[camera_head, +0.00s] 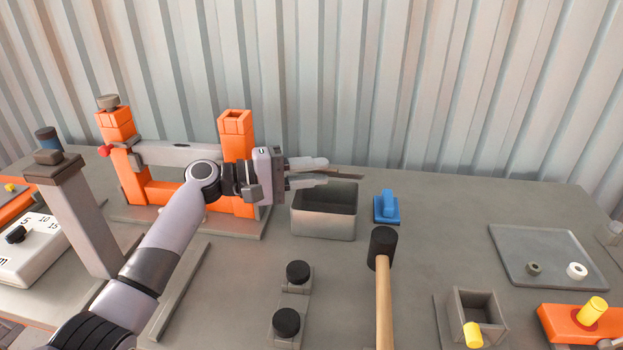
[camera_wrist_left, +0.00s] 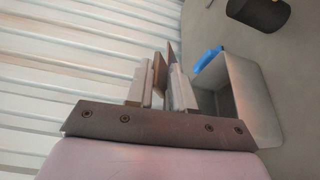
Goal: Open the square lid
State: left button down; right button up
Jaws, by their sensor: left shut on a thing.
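The square grey box (camera_head: 324,224) stands on the table with its top open and its dark inside showing. Its lid (camera_head: 345,174) is a thin brownish plate seen nearly edge-on, above the box's back rim. My left gripper (camera_head: 327,172) reaches in from the left over the back of the box and is shut on the lid. In the left wrist view the lid (camera_wrist_left: 160,72) shows between the two fingers, with the open box (camera_wrist_left: 247,95) to their right. I cannot tell whether the lid touches the box. My right gripper is not in view.
An orange frame (camera_head: 236,150) stands left of the box, behind my left arm. A blue object (camera_head: 386,208) and a black-headed mallet (camera_head: 383,285) are to the right. A grey tray (camera_head: 548,252) lies farther right. A corrugated wall (camera_head: 420,90) rises close behind the table.

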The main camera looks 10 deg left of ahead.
pick_arm(q)
jog(key=shift+w+a+r, duration=0.1)
jog(key=shift+w+r, duration=0.05)
jog(key=c, duration=1.2)
grip_release()
jog(key=shift+c, duration=0.2)
jog(key=b+v, duration=0.1)
jog(key=v, duration=0.6)
